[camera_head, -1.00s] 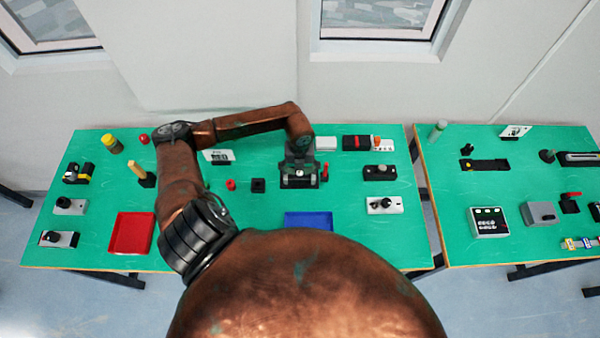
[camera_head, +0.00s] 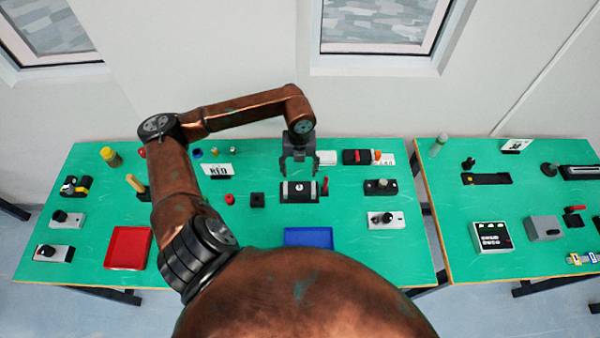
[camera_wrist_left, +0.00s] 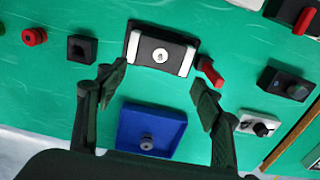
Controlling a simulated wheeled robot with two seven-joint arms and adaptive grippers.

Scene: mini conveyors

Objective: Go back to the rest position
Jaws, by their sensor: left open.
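My left gripper (camera_head: 299,170) is open and empty above the table in the head view. Its two fingers also show, spread apart, in the left wrist view (camera_wrist_left: 160,85). Below it on the green table (camera_head: 265,225) lies a small black mini conveyor (camera_head: 299,192) with white ends and a round light part in the middle. In the left wrist view the conveyor (camera_wrist_left: 160,52) lies beyond the fingertips, apart from them. A red lever (camera_head: 324,184) stands at its right side. My right gripper does not show.
A blue tray (camera_wrist_left: 122,128) holds a small round grey part. A red tray (camera_head: 113,262) lies at the left. A black block (camera_head: 257,199) and a red ring (camera_head: 229,198) lie left of the conveyor. A second green table (camera_head: 460,230) stands right, across a gap.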

